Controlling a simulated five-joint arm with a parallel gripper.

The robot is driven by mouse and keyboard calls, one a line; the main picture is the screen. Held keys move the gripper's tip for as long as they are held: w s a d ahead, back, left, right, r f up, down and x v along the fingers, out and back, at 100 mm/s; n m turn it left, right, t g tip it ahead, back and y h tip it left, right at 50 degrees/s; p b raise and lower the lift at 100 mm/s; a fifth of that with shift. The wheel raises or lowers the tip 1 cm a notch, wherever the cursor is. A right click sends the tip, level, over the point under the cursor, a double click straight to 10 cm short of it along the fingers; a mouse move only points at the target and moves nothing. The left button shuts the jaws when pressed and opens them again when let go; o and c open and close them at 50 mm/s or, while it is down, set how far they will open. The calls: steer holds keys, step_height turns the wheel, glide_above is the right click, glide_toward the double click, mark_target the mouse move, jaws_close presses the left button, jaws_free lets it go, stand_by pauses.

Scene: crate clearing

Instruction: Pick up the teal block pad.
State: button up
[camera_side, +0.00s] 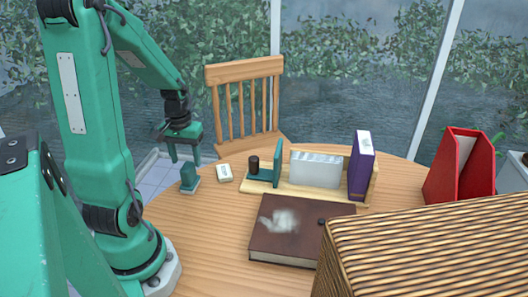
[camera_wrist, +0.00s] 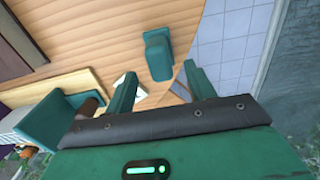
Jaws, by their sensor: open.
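The teal block pad (camera_side: 189,176) stands on the wooden table near its left edge, with a pale grey base. In the wrist view the teal block pad (camera_wrist: 158,56) appears just beyond the fingertips, roughly centred between them. My gripper (camera_side: 185,157) is open and empty, above the block with its fingers pointing down. In the wrist view the two fingers of my gripper (camera_wrist: 158,72) are spread wide. I cannot tell the exact height gap to the block.
A small white piece (camera_side: 224,173) lies right of the block. A brown book (camera_side: 275,246), a wicker basket (camera_side: 430,245) and a red file holder (camera_side: 475,175) are further right.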

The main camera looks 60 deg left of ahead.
mark_target(187, 166)
steer(key=shift+f, duration=0.3)
steer(key=shift+d+f, duration=0.1)
steer(key=shift+f, duration=2.5)
jaws_close()
